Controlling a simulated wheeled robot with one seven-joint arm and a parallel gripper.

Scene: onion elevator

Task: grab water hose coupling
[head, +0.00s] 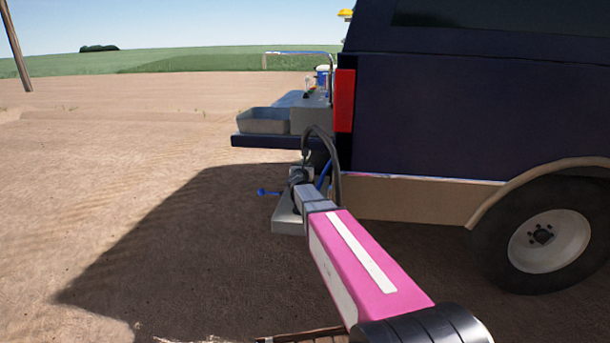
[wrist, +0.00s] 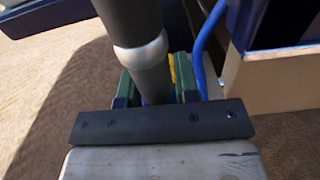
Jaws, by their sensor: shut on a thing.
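My gripper (head: 300,178) is low behind the truck's rear corner, beside the back platform. In the wrist view its two green fingers (wrist: 154,88) are closed around the lower end of a thick dark hose (wrist: 130,15). A silver collar (wrist: 141,56) sits on this hose just above the fingers. The hose also shows in the head view as a dark loop (head: 331,147) rising over the gripper and bending down. The coupling at the hose's end is mostly hidden by the fingers. A small yellow part (wrist: 172,68) shows by the right finger.
The dark blue truck (head: 450,120) with its wheel (head: 548,240) stands close on the right. The rear platform (head: 262,141) carries a grey bin (head: 262,121). A blue hose (wrist: 201,45) runs beside the fingers. A small blue part (head: 266,192) shows left of the gripper. Open dirt lies left.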

